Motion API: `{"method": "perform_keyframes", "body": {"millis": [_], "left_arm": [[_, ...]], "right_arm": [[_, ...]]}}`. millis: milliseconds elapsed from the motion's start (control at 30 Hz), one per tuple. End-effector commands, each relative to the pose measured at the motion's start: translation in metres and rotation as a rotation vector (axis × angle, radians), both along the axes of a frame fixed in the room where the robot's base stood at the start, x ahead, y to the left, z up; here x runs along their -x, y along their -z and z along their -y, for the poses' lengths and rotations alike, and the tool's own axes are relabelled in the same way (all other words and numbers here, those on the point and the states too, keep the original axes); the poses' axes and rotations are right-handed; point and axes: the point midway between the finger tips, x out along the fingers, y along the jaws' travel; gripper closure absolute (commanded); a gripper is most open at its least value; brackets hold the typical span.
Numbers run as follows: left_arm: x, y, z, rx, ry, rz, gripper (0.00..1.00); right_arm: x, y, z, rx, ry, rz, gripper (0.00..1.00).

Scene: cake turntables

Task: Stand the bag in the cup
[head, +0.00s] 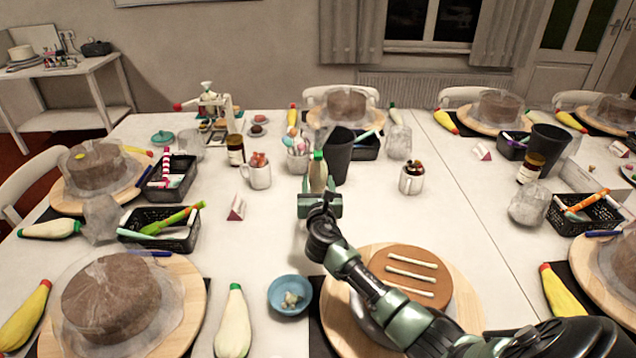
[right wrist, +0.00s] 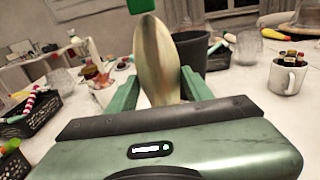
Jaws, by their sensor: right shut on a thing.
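My right gripper (head: 320,200) is shut on a cream piping bag (head: 318,178) with a green tip. It holds the bag about upright, tip up, over the middle of the table. In the right wrist view the bag (right wrist: 158,62) stands between the green fingers (right wrist: 159,88). A tall dark cup (head: 339,152) stands just behind the bag and a little to its right. The cup (right wrist: 193,52) also shows partly behind the bag in the right wrist view. The bag hides part of the cup, and the bag's lower end is hidden by the gripper. My left gripper is not in view.
Another mug (head: 411,179) stands to the right. A striped brown cake (head: 410,272) and a blue bowl (head: 290,294) are nearer. The white table (head: 455,215) is clear right of centre.

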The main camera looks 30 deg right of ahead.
Motion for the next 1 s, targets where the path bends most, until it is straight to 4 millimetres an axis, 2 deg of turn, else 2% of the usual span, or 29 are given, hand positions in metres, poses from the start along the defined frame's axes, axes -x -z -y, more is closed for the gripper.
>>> {"method": "perform_keyframes", "body": {"millis": [300,867,900,967,1000], "left_arm": [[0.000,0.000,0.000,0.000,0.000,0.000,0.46],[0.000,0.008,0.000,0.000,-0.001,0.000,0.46],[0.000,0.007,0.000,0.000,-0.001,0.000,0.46],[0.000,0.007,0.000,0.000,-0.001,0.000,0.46],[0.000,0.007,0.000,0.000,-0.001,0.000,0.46]], "right_arm": [[0.000,-0.001,0.000,0.001,-0.001,0.002,0.64],[0.000,0.010,0.000,0.002,-0.001,0.001,0.64],[0.000,0.008,0.000,0.001,-0.001,0.002,0.38],[0.000,0.009,0.000,0.001,-0.001,0.002,0.24],[0.000,0.009,0.000,0.001,-0.001,0.002,0.24]]}}
